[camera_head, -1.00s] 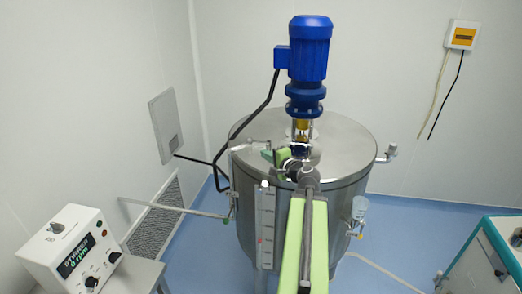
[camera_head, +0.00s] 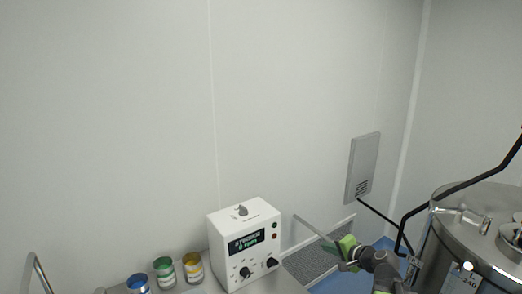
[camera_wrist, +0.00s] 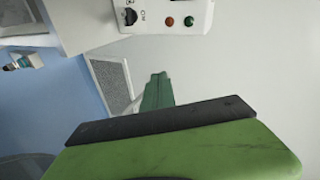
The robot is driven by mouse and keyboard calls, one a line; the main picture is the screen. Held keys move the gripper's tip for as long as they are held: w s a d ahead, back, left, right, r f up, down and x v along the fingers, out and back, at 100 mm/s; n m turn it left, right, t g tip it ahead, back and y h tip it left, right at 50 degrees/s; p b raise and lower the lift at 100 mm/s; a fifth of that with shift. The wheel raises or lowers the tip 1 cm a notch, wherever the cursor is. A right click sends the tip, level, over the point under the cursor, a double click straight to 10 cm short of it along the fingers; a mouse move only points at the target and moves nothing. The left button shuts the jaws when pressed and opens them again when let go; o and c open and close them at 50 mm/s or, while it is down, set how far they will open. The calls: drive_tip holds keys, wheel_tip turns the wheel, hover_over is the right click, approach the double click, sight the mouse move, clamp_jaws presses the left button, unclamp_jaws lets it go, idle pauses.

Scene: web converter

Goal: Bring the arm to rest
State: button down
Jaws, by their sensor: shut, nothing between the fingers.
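My gripper (camera_head: 343,250), with green and dark parts, shows at the lower right of the head view. It is shut and empty. My dark wrist and arm link run from it to the right, down toward the bottom edge. In the head view it appears between the white control box and the steel tank. In the wrist view a broad green finger with a dark edge fills the bottom, and a darker green piece (camera_wrist: 158,92) shows beyond it.
The white stirrer control box (camera_head: 244,244) stands left of my gripper, beside several small jars (camera_head: 164,272). The steel tank (camera_head: 480,210) stands at the right. A wall panel (camera_head: 362,167) and floor-level grille (camera_head: 316,262) lie behind. The wall above is bare.

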drive_tip(key=s+a+f+n+g+h+b, duration=0.1)
drive_tip(key=s+a+f+n+g+b, duration=0.3)
drive_tip(key=a+f, duration=0.45)
drive_tip(key=s+a+f+n+g+h+b, duration=0.1)
drive_tip(key=s+a+f+n+g, duration=0.35)
drive_tip(key=a+f, duration=0.4)
drive_tip(key=s+d+f+n+g+h, duration=0.1)
drive_tip(key=s+d+f+g+h, duration=0.1)
drive_tip(key=s+d, duration=0.5)
drive_tip(key=shift+s+d+f+n+g+h, duration=0.35)
drive_tip(key=shift+g+h, duration=0.2)
drive_tip(key=shift+h, duration=0.25)
drive_tip(key=shift+d, duration=0.2)
